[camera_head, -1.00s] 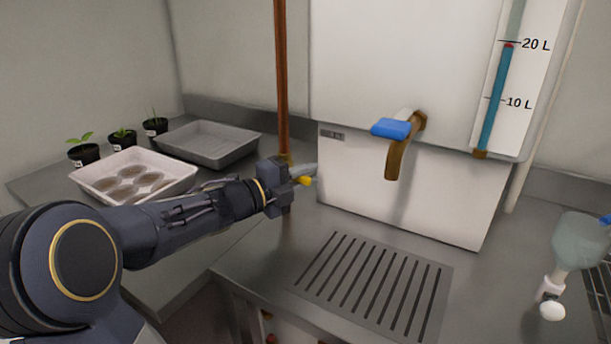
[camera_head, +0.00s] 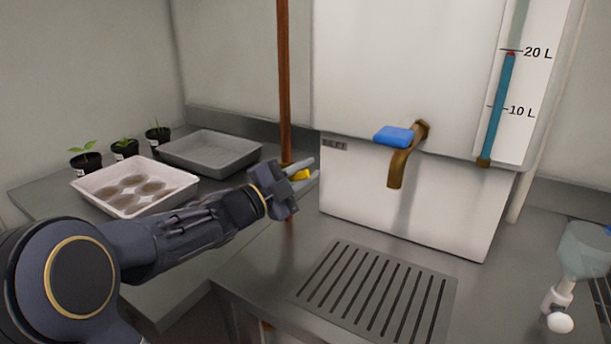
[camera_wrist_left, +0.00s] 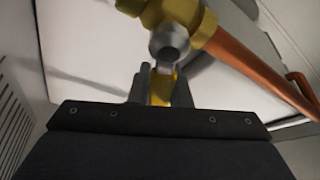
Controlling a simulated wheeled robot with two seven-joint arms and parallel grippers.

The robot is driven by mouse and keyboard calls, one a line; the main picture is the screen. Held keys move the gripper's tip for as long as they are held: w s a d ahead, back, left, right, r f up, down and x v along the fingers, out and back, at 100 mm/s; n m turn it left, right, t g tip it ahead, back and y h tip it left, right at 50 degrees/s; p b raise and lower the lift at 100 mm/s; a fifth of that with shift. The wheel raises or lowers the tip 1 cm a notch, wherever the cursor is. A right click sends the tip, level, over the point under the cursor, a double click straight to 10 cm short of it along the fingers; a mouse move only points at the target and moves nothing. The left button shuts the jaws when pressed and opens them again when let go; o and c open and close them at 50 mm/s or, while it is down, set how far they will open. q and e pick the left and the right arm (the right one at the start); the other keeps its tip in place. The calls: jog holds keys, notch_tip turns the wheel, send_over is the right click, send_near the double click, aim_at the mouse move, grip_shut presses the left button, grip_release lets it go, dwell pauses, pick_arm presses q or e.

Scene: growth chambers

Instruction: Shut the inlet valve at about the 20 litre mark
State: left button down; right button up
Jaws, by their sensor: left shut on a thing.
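The inlet valve's brass body (camera_wrist_left: 190,20) sits on the copper pipe (camera_head: 285,80), with a round grey stem facing the left wrist camera. Its yellow handle (camera_wrist_left: 162,90) lies between the fingers of my left gripper (camera_head: 307,174), which is shut on it. In the head view only a bit of the yellow handle (camera_head: 300,175) shows, and the gripper hides most of the valve. The level gauge (camera_head: 497,110) on the white tank (camera_head: 410,60) has a blue column with a red marker at its top, at about the 20 L line. My right gripper is out of view.
A brass tap with a blue lever (camera_head: 393,136) sticks out of the tank front, right of my gripper. A slotted drain (camera_head: 375,295) lies below. A white tray (camera_head: 160,205), a grey tray (camera_head: 215,165) and potted seedlings stand left. A flask (camera_head: 580,255) is at right.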

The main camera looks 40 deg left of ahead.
aim_at(296, 177)
pick_arm(q)
jog(key=c, duration=1.3)
grip_release()
jog(key=shift+c, duration=0.2)
jog(key=v, duration=0.7)
jog(key=shift+s+f, duration=0.15)
jog(key=shift+s, duration=0.2)
